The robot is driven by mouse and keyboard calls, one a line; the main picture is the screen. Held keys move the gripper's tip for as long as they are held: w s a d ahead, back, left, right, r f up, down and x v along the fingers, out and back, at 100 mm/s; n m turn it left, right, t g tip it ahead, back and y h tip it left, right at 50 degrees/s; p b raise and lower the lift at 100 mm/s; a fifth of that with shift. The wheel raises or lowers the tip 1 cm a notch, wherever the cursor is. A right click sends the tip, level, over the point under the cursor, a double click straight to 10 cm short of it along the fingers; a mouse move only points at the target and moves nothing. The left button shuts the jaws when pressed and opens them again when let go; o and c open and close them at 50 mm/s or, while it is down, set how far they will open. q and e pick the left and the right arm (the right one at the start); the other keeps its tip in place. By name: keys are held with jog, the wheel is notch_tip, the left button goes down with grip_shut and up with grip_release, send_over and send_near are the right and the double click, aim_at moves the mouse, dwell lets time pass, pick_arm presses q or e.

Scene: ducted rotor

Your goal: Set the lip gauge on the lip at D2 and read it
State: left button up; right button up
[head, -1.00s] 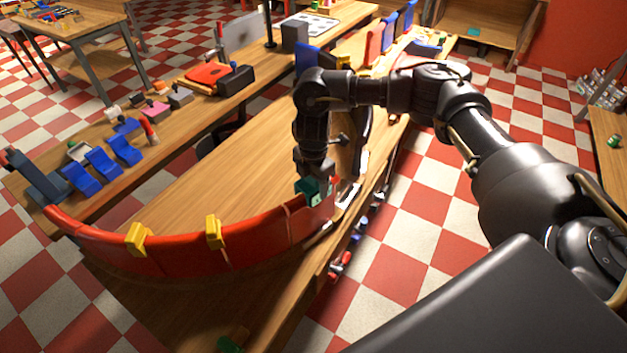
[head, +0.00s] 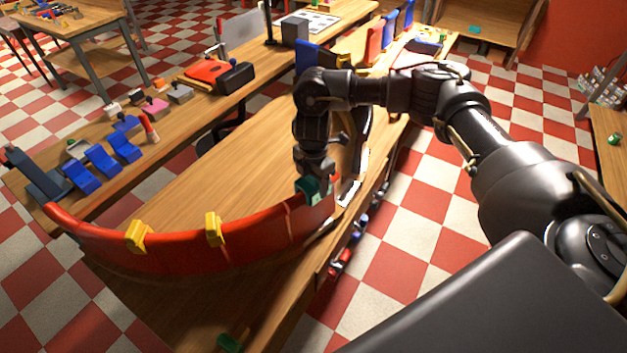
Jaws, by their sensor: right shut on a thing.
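The curved red lip (head: 180,257) runs along the near side of the wooden bench in the head view. Two yellow clips (head: 213,230) sit on its top edge, one left of the other. My right gripper (head: 313,184) is at the right end of the lip, pointing down. It is shut on a small teal-green block (head: 309,192), which looks like the lip gauge. The block is at the lip's top edge; I cannot tell whether it touches. No D2 mark or gauge reading is legible. My left gripper is not in view.
Blue holders (head: 103,160) and several small blocks stand on the left bench. A red case (head: 206,72) and a black box (head: 236,77) lie farther back. A green piece (head: 230,342) lies low at the front. The middle of the bench top (head: 200,180) is clear.

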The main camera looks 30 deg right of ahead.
jog(key=o, duration=1.1)
notch_tip(320, 180, up, 11)
jog(key=shift+f+b, duration=0.15)
jog(key=shift+b, duration=0.45)
